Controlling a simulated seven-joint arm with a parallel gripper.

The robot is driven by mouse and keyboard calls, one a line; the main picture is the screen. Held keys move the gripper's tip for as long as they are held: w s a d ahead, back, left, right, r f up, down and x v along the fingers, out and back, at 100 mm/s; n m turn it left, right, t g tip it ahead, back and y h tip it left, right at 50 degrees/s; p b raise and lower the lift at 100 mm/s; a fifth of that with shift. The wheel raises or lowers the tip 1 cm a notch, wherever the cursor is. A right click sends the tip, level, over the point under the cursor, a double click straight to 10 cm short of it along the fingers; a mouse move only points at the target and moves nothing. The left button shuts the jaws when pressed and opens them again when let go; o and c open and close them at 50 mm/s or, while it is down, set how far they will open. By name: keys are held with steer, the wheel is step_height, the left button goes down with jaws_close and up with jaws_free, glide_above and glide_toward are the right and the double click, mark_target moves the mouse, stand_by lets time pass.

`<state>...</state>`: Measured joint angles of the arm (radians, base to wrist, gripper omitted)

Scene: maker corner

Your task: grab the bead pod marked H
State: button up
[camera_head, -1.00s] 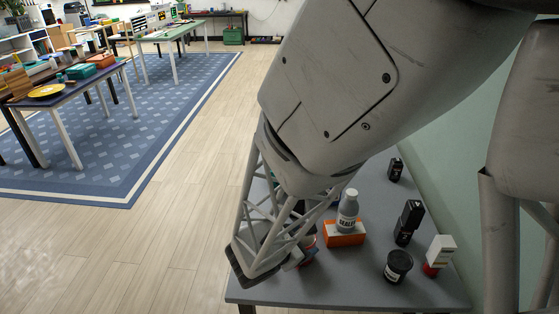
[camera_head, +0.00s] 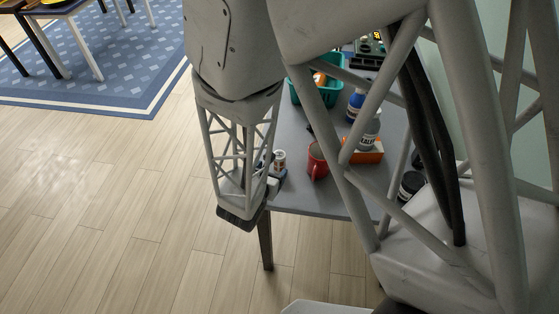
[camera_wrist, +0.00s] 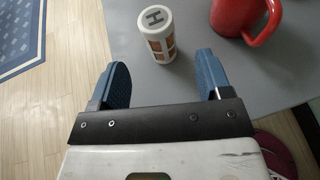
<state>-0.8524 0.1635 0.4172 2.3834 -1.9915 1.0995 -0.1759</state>
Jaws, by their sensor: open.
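The bead pod marked H (camera_wrist: 158,36) stands upright on the grey table in the wrist view. In the wrist view my gripper (camera_wrist: 165,76) is open, with blue fingertips apart. The pod stands just ahead of the gap between them, apart from both fingers.
A red mug (camera_wrist: 245,17) stands close to the right of the pod; it also shows in the head view (camera_head: 318,161).

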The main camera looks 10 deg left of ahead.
mark_target(277, 163)
steer(key=shift+x, duration=1.3)
steer(key=shift+w, duration=0.15)
steer(key=shift+x, duration=2.45)
steer(key=shift+c, duration=0.3)
steer(key=c, duration=1)
